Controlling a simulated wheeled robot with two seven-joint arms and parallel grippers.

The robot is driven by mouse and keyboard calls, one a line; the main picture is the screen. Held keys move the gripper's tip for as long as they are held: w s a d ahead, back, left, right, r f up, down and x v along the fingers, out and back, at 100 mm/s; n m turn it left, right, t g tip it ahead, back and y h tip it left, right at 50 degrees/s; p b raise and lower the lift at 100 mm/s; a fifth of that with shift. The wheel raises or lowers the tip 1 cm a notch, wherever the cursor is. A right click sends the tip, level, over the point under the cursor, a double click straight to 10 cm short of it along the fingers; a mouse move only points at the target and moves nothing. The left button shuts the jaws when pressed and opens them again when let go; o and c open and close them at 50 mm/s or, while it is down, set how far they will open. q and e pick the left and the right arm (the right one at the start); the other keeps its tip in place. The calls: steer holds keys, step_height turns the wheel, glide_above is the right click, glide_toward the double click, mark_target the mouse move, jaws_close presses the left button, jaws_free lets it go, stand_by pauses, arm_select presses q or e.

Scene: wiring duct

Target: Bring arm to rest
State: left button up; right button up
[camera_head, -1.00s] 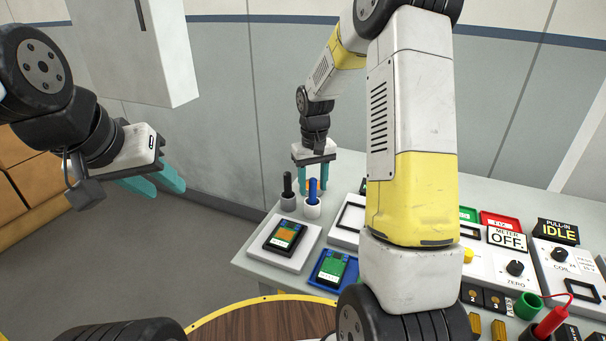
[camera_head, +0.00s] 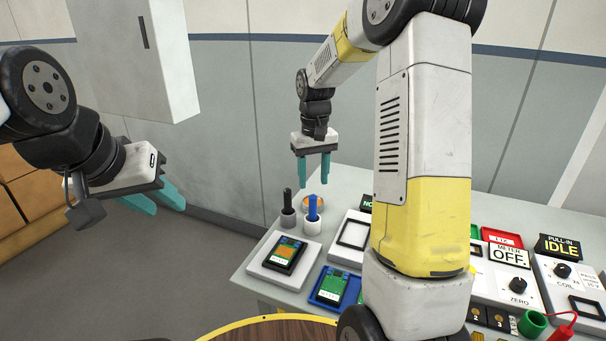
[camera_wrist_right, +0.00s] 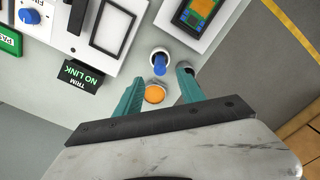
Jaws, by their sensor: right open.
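My right gripper (camera_head: 313,170) is open and empty above the back left part of the table. Its teal fingers (camera_wrist_right: 158,92) point down and also show in the right wrist view. Below it a blue pen-like tool (camera_head: 313,208) stands in a white cup (camera_head: 312,226), with a black one (camera_head: 288,199) in a grey cup (camera_head: 288,218) to its left. An orange round piece (camera_wrist_right: 155,94) lies behind them and shows between my fingers in the right wrist view. My left gripper (camera_head: 158,198) hangs at the left over the floor, its teal fingers apart and nothing between them.
A device with an orange and green face (camera_head: 287,254) sits on a white pad. A similar one (camera_head: 332,286) lies in a blue tray. Meter panels (camera_head: 508,270) and a red probe (camera_head: 560,333) are at the right. A grey wall cabinet (camera_head: 135,55) hangs at upper left.

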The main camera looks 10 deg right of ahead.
steer(key=s+r+t+y, duration=0.1)
steer(key=s+r+t, duration=0.2)
steer(key=s+r, duration=0.85)
steer(key=s+a+t, duration=0.1)
steer(key=s, duration=0.5)
steer(key=s+a+r+m+t+y, duration=0.1)
steer(key=s+t, duration=0.1)
steer(key=s, duration=0.4)
steer(key=shift+s+r, duration=0.25)
steer(key=shift+s, duration=0.1)
